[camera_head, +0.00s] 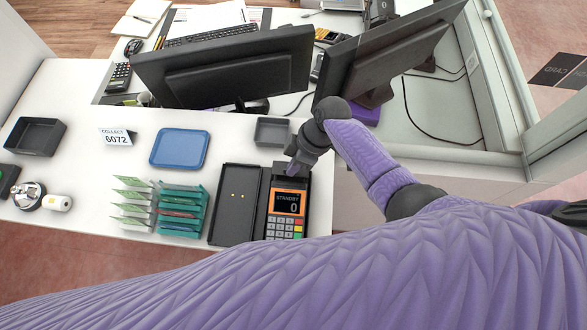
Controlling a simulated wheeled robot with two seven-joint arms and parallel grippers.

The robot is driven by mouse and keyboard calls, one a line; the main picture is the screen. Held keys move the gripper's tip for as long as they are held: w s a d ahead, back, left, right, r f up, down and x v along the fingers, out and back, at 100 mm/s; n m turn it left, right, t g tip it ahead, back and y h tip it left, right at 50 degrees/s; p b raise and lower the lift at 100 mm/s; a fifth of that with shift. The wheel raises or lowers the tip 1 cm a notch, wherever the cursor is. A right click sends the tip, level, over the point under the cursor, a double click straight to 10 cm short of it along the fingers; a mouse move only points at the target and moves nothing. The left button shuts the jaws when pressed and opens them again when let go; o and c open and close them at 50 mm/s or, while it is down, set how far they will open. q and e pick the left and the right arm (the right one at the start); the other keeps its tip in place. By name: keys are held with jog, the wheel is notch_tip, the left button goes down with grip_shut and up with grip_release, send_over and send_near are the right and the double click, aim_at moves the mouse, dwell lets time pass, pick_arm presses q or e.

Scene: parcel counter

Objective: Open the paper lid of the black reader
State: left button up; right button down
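The black reader (287,213) lies on the white counter, with an orange-framed screen reading STANDBY 0 and a keypad below it. Its far end, where the paper lid would be, is partly covered by my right gripper (294,171). The gripper points down at that end, at or just above it; I cannot tell if it touches. The lid's state is hidden, and the fingers are too small and dark to tell open from shut. My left gripper is not in view.
Left of the reader is a flat black open case (234,204), then a teal rack (182,211) of cards. A small grey tray (271,132) and a blue tray (180,149) lie behind. Two monitors (225,69) stand at the back. A glass partition (512,80) rises at right.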

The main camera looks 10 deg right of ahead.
jog(key=w+g+b, duration=0.1)
jog(key=b, duration=0.1)
jog(key=w+g+y+b, duration=0.1)
jog(key=g+b, duration=0.1)
jog(key=b, duration=0.1)
jog(key=shift+d+m, duration=0.35)
jog(key=shift+m, duration=0.05)
jog(key=shift+w+d+r+g+b, duration=0.1)
jog(key=shift+w+r+g+b, duration=0.25)
jog(key=shift+b, duration=0.5)
jog(key=shift+s+f, duration=0.1)
jog(key=c, duration=0.8)
grip_release()
